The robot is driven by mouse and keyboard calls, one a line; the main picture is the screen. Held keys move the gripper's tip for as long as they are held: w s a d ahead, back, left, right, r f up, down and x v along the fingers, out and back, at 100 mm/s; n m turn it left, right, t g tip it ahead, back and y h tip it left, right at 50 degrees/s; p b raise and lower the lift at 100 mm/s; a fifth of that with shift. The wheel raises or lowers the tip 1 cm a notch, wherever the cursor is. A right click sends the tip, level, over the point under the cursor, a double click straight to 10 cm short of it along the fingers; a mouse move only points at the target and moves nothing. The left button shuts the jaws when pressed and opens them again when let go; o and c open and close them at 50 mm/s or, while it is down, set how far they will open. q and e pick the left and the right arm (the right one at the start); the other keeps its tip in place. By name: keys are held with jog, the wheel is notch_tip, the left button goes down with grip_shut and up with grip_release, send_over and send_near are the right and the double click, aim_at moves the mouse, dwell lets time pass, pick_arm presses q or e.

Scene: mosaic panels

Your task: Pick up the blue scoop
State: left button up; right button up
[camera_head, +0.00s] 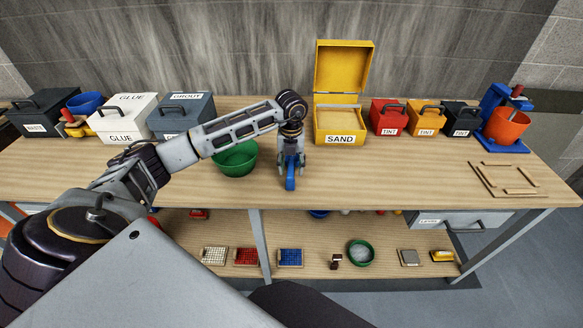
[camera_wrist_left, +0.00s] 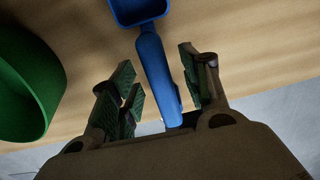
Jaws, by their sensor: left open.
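The blue scoop (camera_head: 290,182) lies on the workbench near its front edge, under my left gripper (camera_head: 291,165). In the left wrist view the blue scoop (camera_wrist_left: 153,62) shows its bowl at the top and its handle running down between the green-padded fingers. My left gripper (camera_wrist_left: 160,90) is open, with a finger on each side of the handle and a visible gap to the left finger. Whether the right finger touches the handle I cannot tell. My right gripper is not in view.
A green bowl (camera_head: 236,160) stands close to the left of the scoop, also in the left wrist view (camera_wrist_left: 28,85). An open yellow sand box (camera_head: 340,127) is behind to the right. A wooden frame (camera_head: 506,178) lies at the right; the bench top between is clear.

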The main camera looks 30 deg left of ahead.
pick_arm(q)
jog(key=shift+f, duration=0.35)
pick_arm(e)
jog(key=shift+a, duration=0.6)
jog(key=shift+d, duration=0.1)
pick_arm(q)
grip_shut()
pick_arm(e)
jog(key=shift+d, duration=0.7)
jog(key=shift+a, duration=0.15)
